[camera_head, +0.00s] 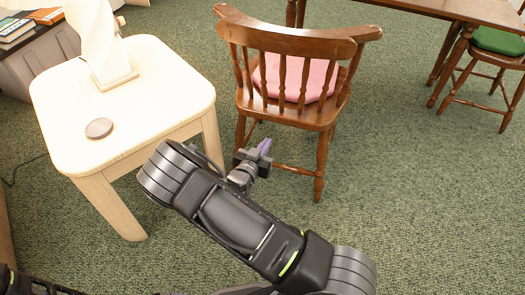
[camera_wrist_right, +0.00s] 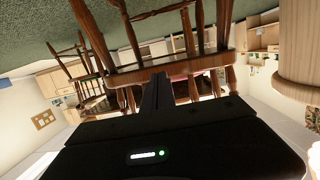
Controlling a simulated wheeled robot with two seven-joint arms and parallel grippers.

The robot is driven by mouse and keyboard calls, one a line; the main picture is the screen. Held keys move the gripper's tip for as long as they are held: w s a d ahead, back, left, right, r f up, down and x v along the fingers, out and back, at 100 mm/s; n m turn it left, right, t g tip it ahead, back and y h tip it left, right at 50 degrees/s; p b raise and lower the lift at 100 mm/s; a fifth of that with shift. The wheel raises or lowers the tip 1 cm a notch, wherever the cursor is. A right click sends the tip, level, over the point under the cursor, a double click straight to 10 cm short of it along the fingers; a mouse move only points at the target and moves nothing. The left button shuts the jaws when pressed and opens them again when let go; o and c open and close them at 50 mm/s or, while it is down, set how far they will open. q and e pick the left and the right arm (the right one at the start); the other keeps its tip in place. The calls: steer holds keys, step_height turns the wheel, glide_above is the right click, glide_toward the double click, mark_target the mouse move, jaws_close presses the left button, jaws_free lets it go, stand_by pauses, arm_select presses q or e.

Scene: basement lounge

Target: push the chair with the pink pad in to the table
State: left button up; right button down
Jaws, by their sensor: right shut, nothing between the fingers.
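The wooden chair (camera_head: 290,40) stands upright on the carpet with its spindled back toward me. Its pink pad (camera_head: 316,78) shows between the spindles. The brown wooden table (camera_head: 440,8) is beyond it at the top right, mostly cut off by the frame, with open floor between. My right gripper (camera_head: 262,154) is shut and empty, low behind the chair near its rear legs. Whether it touches the chair I cannot tell. The right wrist view shows the chair (camera_wrist_right: 190,68) upside down, just ahead of the shut fingers (camera_wrist_right: 156,95). My left gripper is out of view.
A cream side table (camera_head: 170,75) stands close left of the chair and my right arm, bearing a white lamp base (camera_head: 105,45) and a round grey disc (camera_head: 99,128). Another chair with a green pad (camera_head: 498,41) is at the right. Carpet right of the chair is clear.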

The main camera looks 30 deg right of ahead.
mark_target(254, 117)
steer(key=shift+r+b+x, duration=0.25)
steer(key=shift+b+x, duration=0.1)
steer(key=shift+x, duration=0.95)
steer(key=shift+r+b+x, duration=0.25)
steer(key=shift+b+x, duration=0.1)
steer(key=shift+x, duration=0.95)
steer(key=shift+r+b+x, duration=0.25)
steer(key=shift+b+x, duration=0.1)
steer(key=shift+x, duration=0.9)
steer(key=shift+w+d, duration=0.1)
steer(key=shift+w+a+f+b, duration=0.1)
steer(key=shift+w+a+b, duration=0.2)
steer(key=shift+w, duration=0.1)
steer(key=w+a+b, duration=0.1)
steer(key=w, duration=0.1)
steer(key=w+a, duration=0.1)
steer(key=w, duration=0.1)
steer(key=w+a+b, duration=0.1)
steer(key=w, duration=0.1)
steer(key=shift+a+b, duration=0.3)
steer(key=shift+a, duration=0.1)
steer(key=shift+w+a, duration=0.25)
steer(key=shift+w, duration=0.25)
